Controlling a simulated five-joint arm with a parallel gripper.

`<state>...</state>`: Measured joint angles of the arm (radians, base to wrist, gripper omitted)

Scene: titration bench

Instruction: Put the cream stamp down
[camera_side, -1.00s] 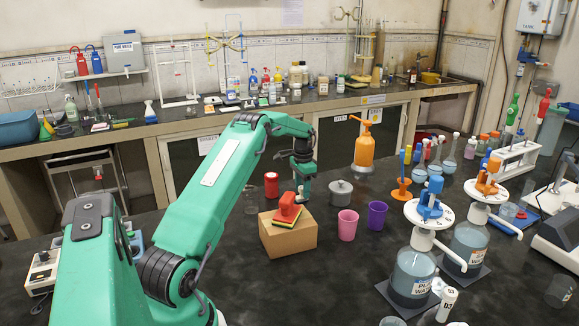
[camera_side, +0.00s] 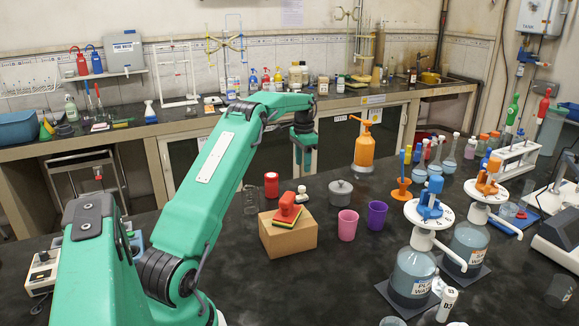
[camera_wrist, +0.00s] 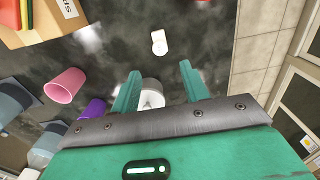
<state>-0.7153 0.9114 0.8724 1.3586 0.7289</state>
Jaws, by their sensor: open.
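The cream stamp (camera_side: 302,193) stands on the dark bench just behind the cardboard box, seemingly upright, with nothing holding it. In the wrist view the cream stamp (camera_wrist: 159,42) lies beyond my fingertips, with bare bench around it. My gripper (camera_side: 304,166) is open and empty, raised above the stamp and clear of it. In the wrist view my gripper (camera_wrist: 160,72) shows its two green fingers spread apart.
A clear glass (camera_side: 250,199) stands left of the box.

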